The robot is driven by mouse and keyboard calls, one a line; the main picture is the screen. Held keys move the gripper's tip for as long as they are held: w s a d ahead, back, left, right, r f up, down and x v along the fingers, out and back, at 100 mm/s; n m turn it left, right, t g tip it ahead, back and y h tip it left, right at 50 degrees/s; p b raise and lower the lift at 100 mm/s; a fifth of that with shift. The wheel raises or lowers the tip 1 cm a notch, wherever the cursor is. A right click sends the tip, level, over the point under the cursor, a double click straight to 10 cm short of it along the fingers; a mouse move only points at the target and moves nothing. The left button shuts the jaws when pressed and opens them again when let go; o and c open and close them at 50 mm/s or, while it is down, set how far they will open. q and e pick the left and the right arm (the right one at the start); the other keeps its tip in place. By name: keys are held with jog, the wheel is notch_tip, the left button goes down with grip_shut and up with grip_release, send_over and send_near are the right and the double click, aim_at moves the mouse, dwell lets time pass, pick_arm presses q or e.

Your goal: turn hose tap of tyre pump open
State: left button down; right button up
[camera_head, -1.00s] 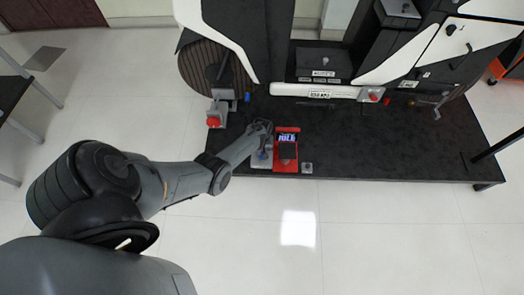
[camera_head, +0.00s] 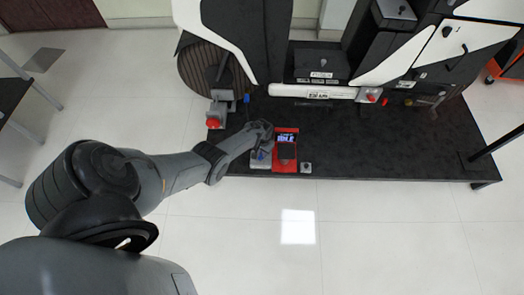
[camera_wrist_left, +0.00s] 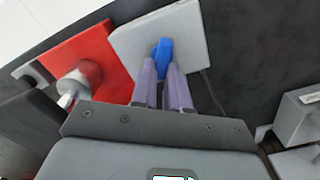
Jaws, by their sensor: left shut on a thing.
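The tyre pump (camera_head: 288,165) is a red unit with a lit display, on the front edge of the black platform. Beside it on its left is a light grey plate (camera_head: 259,166) with the small blue hose tap (camera_head: 261,155). In the left wrist view, the blue tap (camera_wrist_left: 162,51) stands on the grey plate (camera_wrist_left: 192,32), next to the red pump body (camera_wrist_left: 85,50). My left gripper (camera_head: 264,144) reaches in over the plate. Its two fingers (camera_wrist_left: 163,78) are shut on the blue tap, hiding its lower part. My right gripper is not visible.
A grey fixture with a red knob (camera_head: 213,123) stands left of the gripper, with a blue lever (camera_head: 247,98) nearby. A small grey block (camera_head: 306,168) sits right of the pump. The black platform (camera_head: 400,150) is mostly clear to the right.

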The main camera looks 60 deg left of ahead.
pick_arm(q)
jog(key=m, duration=0.6)
jog(key=shift+d+m, duration=0.3)
jog(key=shift+d, duration=0.05)
jog(key=m, duration=0.5)
jog(key=shift+d, duration=0.25)
jog(key=shift+s, duration=0.1)
jog(key=c, duration=1.1)
grip_release()
notch_tip(320, 180, up, 11)
jog(key=p, duration=0.9)
jog(key=shift+f, duration=0.1)
